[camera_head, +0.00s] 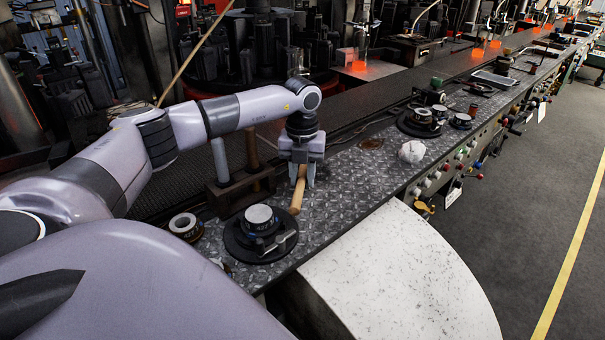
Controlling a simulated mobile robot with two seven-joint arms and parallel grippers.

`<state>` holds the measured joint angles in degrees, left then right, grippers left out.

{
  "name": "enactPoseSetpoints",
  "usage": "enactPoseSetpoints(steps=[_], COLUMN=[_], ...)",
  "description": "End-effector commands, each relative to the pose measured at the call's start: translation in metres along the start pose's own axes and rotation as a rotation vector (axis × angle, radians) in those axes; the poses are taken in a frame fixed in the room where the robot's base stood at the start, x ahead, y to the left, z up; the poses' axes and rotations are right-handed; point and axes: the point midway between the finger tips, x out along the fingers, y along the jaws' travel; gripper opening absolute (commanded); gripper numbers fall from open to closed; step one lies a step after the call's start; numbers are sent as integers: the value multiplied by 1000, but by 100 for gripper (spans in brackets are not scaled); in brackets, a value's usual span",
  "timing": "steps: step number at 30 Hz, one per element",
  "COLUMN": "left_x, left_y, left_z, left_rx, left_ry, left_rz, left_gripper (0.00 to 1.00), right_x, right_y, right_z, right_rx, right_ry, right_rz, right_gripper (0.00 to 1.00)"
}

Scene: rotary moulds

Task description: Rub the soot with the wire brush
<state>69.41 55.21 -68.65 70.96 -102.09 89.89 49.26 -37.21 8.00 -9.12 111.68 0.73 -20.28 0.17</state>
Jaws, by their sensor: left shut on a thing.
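My left gripper (302,180) points down over the patterned metal bench top (340,185) and is shut on a pale wooden handle (297,200). The handle slants down toward the front. It appears to be the wire brush's handle, but I cannot make out bristles. A small dark brown patch (371,143) lies on the bench top to the right of the gripper; it may be the soot, though I cannot be sure. The gripper is apart from this patch. My right gripper is not in view.
A dark block with upright handles (240,190) stands close left of the gripper. A round black mould part (260,236) and a tape roll (185,226) sit in front. A crumpled white cloth (411,152) and black mould parts (421,121) lie to the right. Bench between is mostly clear.

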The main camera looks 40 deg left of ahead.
Motion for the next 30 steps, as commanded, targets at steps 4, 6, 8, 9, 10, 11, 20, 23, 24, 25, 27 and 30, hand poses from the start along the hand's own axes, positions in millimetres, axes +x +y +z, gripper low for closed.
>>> enactPoseSetpoints(steps=[4, 6, 8, 9, 10, 11, 20, 23, 24, 25, 27, 30], left_x=[3, 4, 6, 6, 7, 8, 14, 15, 14, 14, 14, 14], left_y=[0, 0, 0, 0, 0, 0, 0, 0, 0, -1, -4, -10], left_z=[0, 0, 0, 0, 0, 0, 0, 0, 1, 1, 4, 11], left_rx=[0, 0, 0, 0, 0, 0, 0, 0, 0, 0, 0, -1], left_ry=[-1, -1, -1, -1, -1, -1, -1, -1, -1, -1, -2, -1], left_rz=[-1, -1, -1, -1, -1, -1, -1, -1, -1, -1, -2, -3], left_gripper=[5, 5, 5, 5, 5, 5, 5, 5, 5, 5, 5, 5], right_x=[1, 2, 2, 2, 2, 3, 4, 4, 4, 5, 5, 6], right_y=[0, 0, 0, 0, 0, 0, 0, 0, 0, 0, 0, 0], right_z=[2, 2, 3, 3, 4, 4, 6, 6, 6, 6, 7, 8], right_rx=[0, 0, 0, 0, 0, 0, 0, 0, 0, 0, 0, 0], right_ry=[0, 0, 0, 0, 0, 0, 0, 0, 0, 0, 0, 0], right_rz=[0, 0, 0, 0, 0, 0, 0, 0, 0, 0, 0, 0], right_gripper=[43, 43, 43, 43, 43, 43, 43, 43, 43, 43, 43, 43])
